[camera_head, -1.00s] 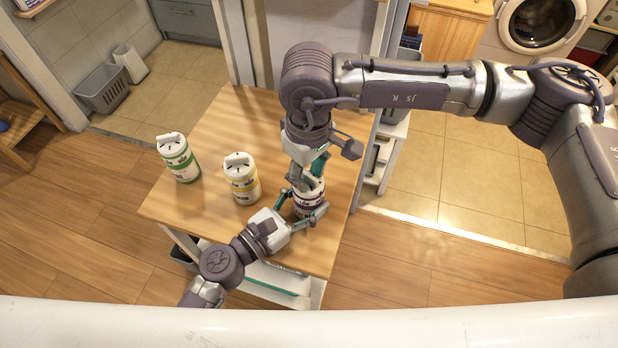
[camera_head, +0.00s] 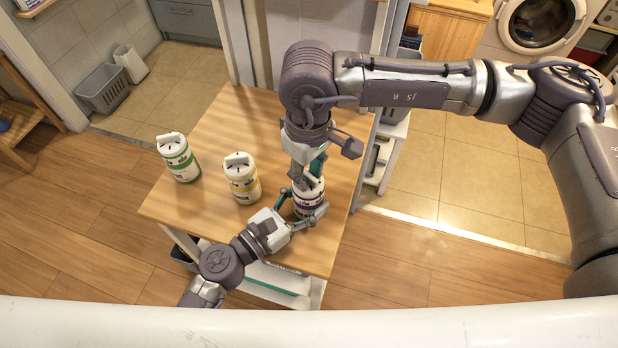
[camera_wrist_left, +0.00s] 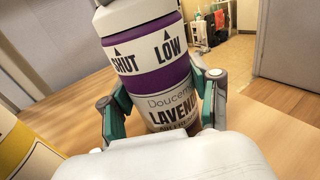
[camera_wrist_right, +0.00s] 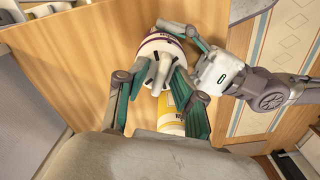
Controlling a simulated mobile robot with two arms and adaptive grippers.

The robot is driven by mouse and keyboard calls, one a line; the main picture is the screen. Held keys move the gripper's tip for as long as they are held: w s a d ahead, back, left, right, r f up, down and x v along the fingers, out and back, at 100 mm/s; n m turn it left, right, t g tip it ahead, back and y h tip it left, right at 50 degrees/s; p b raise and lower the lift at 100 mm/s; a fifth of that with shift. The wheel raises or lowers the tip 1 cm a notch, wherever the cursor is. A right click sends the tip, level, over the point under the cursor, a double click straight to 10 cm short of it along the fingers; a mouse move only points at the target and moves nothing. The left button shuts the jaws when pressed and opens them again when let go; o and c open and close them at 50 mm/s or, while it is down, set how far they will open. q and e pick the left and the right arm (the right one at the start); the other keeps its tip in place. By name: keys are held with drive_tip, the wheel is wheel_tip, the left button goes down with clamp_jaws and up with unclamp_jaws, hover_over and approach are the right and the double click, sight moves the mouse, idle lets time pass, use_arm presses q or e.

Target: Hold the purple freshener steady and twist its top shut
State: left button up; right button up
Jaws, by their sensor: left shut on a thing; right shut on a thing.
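The purple freshener (camera_head: 308,203) stands upright near the right edge of the wooden table; its label reads "LAVEN..." in the left wrist view (camera_wrist_left: 172,90). My left gripper (camera_wrist_left: 166,105) is shut around the lower body, one finger on each side. My right gripper (camera_head: 307,180) comes from above and is shut on the white top (camera_wrist_right: 158,62), which shows between its fingers in the right wrist view. In the head view the right gripper partly hides the top.
A yellow-banded freshener (camera_head: 242,180) stands left of the purple one, and a green-banded freshener (camera_head: 179,158) stands farther left. The wooden table (camera_head: 225,120) is clear behind them. A white shelf unit (camera_head: 385,160) stands close to the table's right edge.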

drive_tip(key=shift+s+d+f, duration=0.1)
drive_tip(key=shift+f, duration=0.45)
drive_tip(key=shift+m, duration=0.9)
drive_tip(key=shift+c, duration=0.8)
drive_tip(key=m, duration=1)
drive_tip(key=shift+m, duration=0.3)
clamp_jaws()
drive_tip(key=m, duration=0.3)
drive_tip(key=shift+m, duration=0.3)
drive_tip(key=o, duration=0.6)
unclamp_jaws()
drive_tip(key=shift+c, duration=0.2)
drive_tip(key=shift+o, duration=0.4)
